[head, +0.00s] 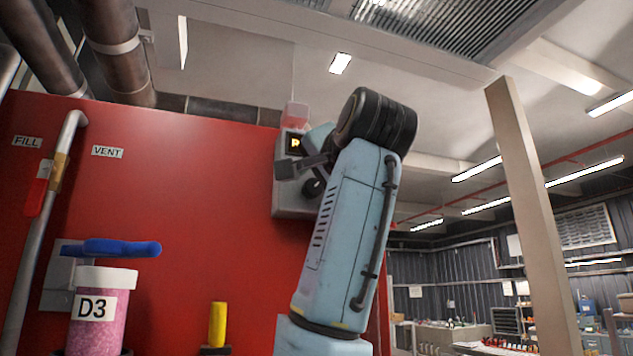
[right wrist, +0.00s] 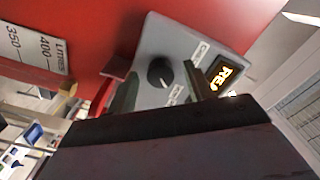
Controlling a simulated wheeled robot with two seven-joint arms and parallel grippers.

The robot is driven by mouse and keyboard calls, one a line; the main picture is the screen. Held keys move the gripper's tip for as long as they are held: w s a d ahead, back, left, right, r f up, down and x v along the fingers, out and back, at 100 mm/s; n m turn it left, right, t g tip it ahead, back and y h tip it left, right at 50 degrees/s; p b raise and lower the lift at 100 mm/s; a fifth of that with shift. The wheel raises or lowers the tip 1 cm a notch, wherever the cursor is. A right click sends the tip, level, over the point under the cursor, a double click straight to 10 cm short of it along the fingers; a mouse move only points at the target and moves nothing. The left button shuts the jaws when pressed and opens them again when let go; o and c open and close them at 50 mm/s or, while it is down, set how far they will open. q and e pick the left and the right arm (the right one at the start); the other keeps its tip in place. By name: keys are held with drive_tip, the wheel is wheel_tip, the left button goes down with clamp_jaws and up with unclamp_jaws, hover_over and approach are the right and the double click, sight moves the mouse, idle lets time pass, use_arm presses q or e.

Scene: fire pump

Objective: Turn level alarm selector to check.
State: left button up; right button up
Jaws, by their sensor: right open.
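The level alarm selector is a round black knob (right wrist: 160,72) with a white pointer mark, on a grey box. In the right wrist view it shows between the two fingers of my right gripper (right wrist: 161,76), which are apart with nothing held. I cannot tell whether the fingertips reach the knob. In the head view the grey box (head: 290,203) is on the red wall, partly hidden by my right arm and the gripper (head: 300,165). A lit display (right wrist: 226,76) with orange letters is on the box. Small white labels sit beside the knob; their text is unreadable. My left gripper is not in view.
The red wall (head: 190,200) carries FILL and VENT labels and a grey pipe (head: 40,220). A pink D3 jar (head: 95,312), a blue handle (head: 110,248) and a yellow cylinder (head: 217,324) are at lower left. A beige post (head: 530,210) stands at right.

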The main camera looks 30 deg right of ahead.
drive_tip(key=c, duration=1)
drive_tip(key=n+b, duration=0.2)
drive_tip(key=n, duration=0.1)
drive_tip(key=shift+f+n, duration=0.15)
drive_tip(key=shift+n, duration=0.15)
drive_tip(key=n+b, duration=0.1)
drive_tip(key=n, duration=0.3)
drive_tip(key=shift+d+n+b, duration=0.15)
drive_tip(key=shift+n+b, duration=0.2)
drive_tip(key=shift+n, duration=0.05)
drive_tip(key=n+b, duration=0.1)
drive_tip(key=n, duration=0.3)
drive_tip(key=shift+n+b, duration=0.45)
drive_tip(key=shift+n, duration=1.25)
